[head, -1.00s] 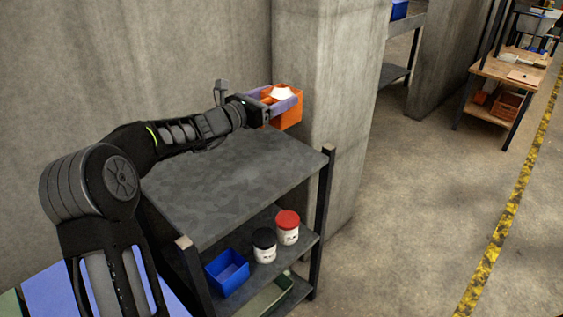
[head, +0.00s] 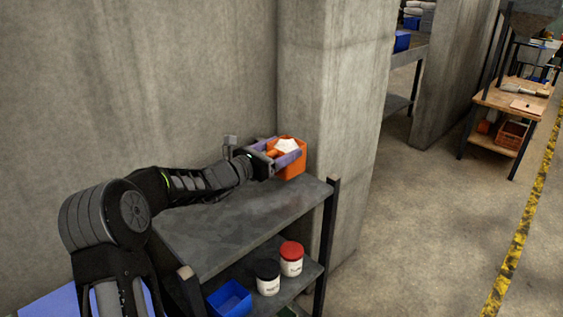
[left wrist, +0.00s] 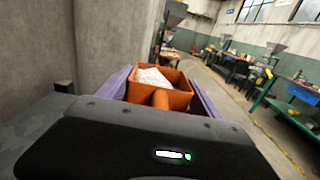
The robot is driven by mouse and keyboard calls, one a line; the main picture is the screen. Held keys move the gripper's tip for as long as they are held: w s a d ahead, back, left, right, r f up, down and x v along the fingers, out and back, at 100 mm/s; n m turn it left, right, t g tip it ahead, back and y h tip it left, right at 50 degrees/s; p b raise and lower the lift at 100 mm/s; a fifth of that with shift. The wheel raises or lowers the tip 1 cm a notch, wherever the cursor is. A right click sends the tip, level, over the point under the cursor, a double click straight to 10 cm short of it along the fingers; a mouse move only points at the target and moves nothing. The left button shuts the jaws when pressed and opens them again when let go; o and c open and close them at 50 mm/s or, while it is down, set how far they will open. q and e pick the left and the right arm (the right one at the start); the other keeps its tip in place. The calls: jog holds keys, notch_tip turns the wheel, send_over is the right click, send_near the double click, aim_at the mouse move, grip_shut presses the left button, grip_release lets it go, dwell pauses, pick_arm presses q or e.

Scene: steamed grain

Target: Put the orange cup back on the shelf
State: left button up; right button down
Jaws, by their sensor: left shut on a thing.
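The orange cup (head: 292,166) is a square orange container with a white, grain-like filling. My left gripper (head: 283,158) is shut on it, with a purple finger on either side. In the head view the cup is at the far right corner of the grey shelf's top (head: 235,218). I cannot tell whether its base touches the surface. In the left wrist view the cup (left wrist: 180,101) is between the purple fingers, upright, with an orange handle toward the gripper. My right gripper is not in view.
A lower shelf holds a blue bin (head: 230,299), a black-lidded jar (head: 267,276) and a red-lidded jar (head: 291,259). A concrete pillar (head: 335,120) stands close behind the cup. Most of the shelf top is bare. Open floor lies to the right.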

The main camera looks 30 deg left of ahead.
pick_arm(q)
notch_tip(320, 180, down, 4)
jog(key=shift+r, duration=0.2)
dwell(0.3)
jog(key=o, duration=1.9)
jog(key=shift+o, duration=0.2)
jog(key=b+v, duration=0.1)
jog(key=v, duration=1.1)
